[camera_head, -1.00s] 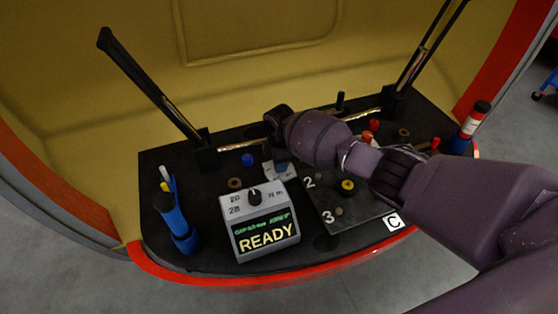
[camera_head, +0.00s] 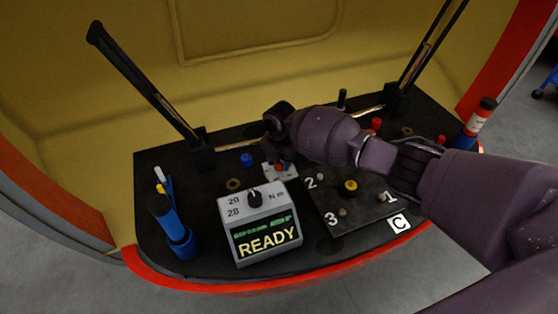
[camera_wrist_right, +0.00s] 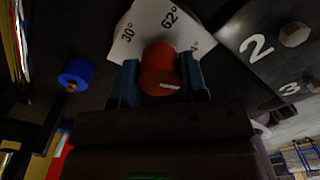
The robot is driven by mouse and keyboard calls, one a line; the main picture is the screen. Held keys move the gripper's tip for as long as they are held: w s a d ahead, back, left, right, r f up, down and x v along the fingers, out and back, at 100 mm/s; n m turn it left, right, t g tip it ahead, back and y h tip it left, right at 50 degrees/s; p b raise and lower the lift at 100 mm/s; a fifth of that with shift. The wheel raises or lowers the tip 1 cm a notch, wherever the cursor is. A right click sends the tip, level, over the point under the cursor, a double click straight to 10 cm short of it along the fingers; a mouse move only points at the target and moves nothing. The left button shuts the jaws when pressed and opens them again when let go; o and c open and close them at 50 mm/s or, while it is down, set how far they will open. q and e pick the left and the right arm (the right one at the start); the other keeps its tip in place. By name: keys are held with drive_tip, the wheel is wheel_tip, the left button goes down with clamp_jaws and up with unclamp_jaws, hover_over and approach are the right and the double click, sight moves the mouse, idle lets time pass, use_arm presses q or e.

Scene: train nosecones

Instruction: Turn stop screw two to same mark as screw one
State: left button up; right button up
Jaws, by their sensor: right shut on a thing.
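A red round screw head (camera_wrist_right: 160,70) with a white mark stands over a white dial card with angle numbers (camera_wrist_right: 128,32); 30° and 62° are readable. In the wrist view, my right gripper (camera_wrist_right: 160,80) has its blue fingers on both sides of the red head and is shut on it. In the head view, the card (camera_head: 290,174) and a bit of red show under my right gripper (camera_head: 279,161). The white mark points toward the lower right in the wrist view. I cannot tell which screw number this is. My left gripper is not in view.
A grey box reading READY (camera_head: 262,226) stands in front. A dark plate (camera_head: 370,208) with numbers and bolts lies to the right. A blue knob (camera_head: 247,160) is left of the card. Upright struts (camera_head: 150,92) stand behind; a blue bottle-like tool (camera_head: 176,228) stands at left.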

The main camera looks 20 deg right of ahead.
drive_tip(key=shift+f+n, duration=0.15)
drive_tip(key=shift+n, duration=0.95)
drive_tip(key=shift+n+b, duration=0.35)
drive_tip(key=shift+n, duration=0.15)
drive_tip(key=o, duration=0.9)
drive_tip(key=shift+o, duration=0.2)
drive_tip(key=shift+w+r, duration=0.1)
drive_tip(key=shift+r, duration=0.55)
wheel_tip(320, 180, up, 9)
drive_tip(key=shift+r+p, duration=0.1)
drive_tip(key=shift+p, duration=0.95)
drive_tip(key=shift+r, duration=0.3)
